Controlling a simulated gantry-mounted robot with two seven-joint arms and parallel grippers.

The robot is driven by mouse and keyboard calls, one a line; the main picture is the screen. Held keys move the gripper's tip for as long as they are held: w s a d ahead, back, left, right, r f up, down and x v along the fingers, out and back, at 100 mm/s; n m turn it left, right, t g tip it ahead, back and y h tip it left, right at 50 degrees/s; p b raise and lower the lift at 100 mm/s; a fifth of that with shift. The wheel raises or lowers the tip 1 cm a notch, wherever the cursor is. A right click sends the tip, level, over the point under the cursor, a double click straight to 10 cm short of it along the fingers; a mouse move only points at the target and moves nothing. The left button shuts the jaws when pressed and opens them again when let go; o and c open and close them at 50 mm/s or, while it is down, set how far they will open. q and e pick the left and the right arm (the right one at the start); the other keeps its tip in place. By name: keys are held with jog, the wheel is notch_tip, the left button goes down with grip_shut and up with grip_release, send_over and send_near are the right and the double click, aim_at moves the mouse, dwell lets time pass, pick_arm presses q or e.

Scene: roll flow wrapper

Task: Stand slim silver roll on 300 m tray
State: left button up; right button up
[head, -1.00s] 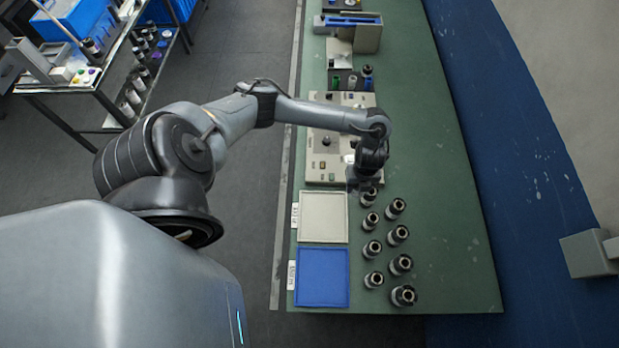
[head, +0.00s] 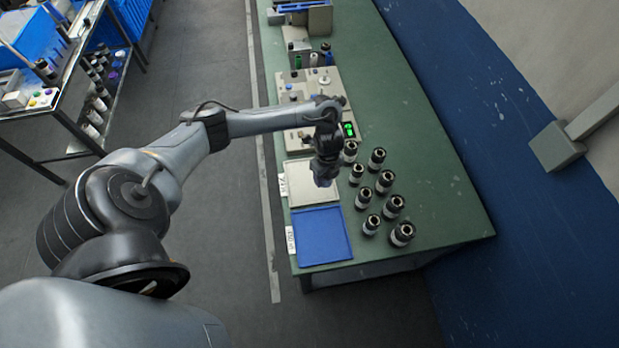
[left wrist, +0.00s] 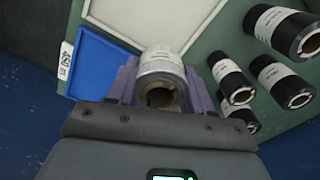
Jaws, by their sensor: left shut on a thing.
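My left gripper (left wrist: 162,88) is shut on a silver roll (left wrist: 160,64), one finger on each side of it. The roll's open core faces the wrist camera. In the head view my left gripper (head: 324,178) hangs over the pale tray (head: 303,200); the roll is hard to make out there. The blue tray (head: 322,240) lies just in front of the pale one. In the left wrist view the pale tray (left wrist: 150,17) is above the roll and the blue tray (left wrist: 98,68) to its left. Both trays look empty where visible. Their side labels are too small to read surely. My right gripper is not in view.
Several dark rolls with pale labels (head: 385,182) stand in two rows right of the trays. A control panel (head: 292,92) and a machine lie farther back on the green table (head: 440,200). The table's right side is clear.

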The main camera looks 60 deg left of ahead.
pick_arm(q)
send_over(310, 181)
jog(key=d, duration=0.1)
jog(key=f, duration=0.3)
jog(key=shift+w+f, duration=0.2)
jog(key=shift+f, duration=0.2)
jog(key=shift+s+a+f, duration=0.15)
jog(key=shift+a+f, duration=0.3)
jog(key=shift+a, duration=0.15)
notch_tip(310, 181, down, 4)
jog(key=shift+r+b, duration=0.2)
jog(key=shift+b, duration=0.15)
jog(key=shift+f, duration=0.15)
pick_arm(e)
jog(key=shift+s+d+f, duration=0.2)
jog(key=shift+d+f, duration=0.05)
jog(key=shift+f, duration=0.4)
pick_arm(q)
jog(key=shift+f, duration=0.1)
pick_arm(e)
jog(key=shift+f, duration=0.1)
pick_arm(q)
jog(key=o, duration=1.1)
